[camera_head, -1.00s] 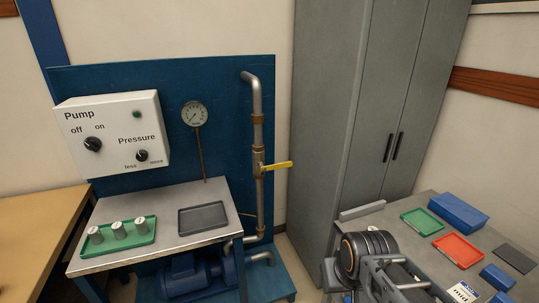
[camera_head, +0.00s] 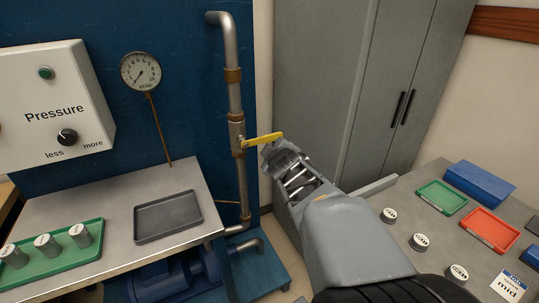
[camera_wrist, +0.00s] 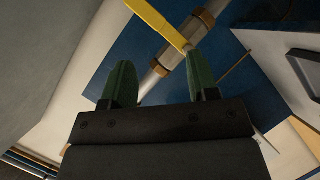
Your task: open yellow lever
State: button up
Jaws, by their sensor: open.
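The yellow lever (camera_head: 263,140) sits on a valve on the vertical metal pipe (camera_head: 235,100). It sticks out to the right, across the pipe, tilted slightly up. My gripper (camera_head: 272,154) is just below and right of the lever in the head view; its fingertips are hard to make out there. In the wrist view the two green fingers of my gripper (camera_wrist: 160,75) are apart with nothing between them. The lever (camera_wrist: 158,22) crosses ahead of the fingertips there, and its pivot end meets the valve near the right finger. I see no clear contact.
A blue panel carries a pressure gauge (camera_head: 141,71) and a white pump control box (camera_head: 50,100). A steel bench holds a dark tray (camera_head: 168,216) and a green tray (camera_head: 60,262) of weights. A grey cabinet (camera_head: 330,90) stands behind my arm. A right-hand table holds trays and weights.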

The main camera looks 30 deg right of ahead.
aim_at(273, 138)
jog(key=d+f+n+t+y+b, duration=0.3)
jog(key=d+f+n+t+b, duration=0.25)
jog(key=n, duration=0.45)
jog(key=shift+n+y, duration=0.3)
jog(key=shift+n, duration=0.1)
jog(key=w+d+b, duration=0.1)
jog(key=w, duration=0.3)
jog(key=w+r, duration=0.1)
jog(key=w, duration=0.3)
jog(key=w+d+b, duration=0.1)
jog(key=w, duration=0.4)
jog(key=shift+w+d+r+b, duration=0.1)
jog(key=shift+d+r+b, duration=0.15)
jog(key=shift+d+b, duration=0.1)
grip_shut()
